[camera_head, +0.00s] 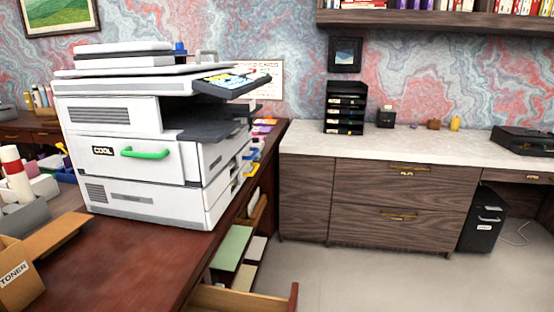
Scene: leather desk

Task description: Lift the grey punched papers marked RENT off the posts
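I cannot make out any grey punched papers marked RENT, or any posts, in the head view. My gripper is not in view. On the left, a large white copier (140,200) with a green handle (144,153) stands on a dark red-brown desk (120,262). Below the desk's right side, a green flat item (232,248) and a pale flat item (256,249) lie in or by open compartments. No lettering on them is readable.
An open wooden drawer (238,299) juts out at the bottom. A box marked TONER (18,272) stands at the left. A white-topped cabinet (400,150) at the back holds a black tray stack (345,107). The grey floor (370,280) is clear.

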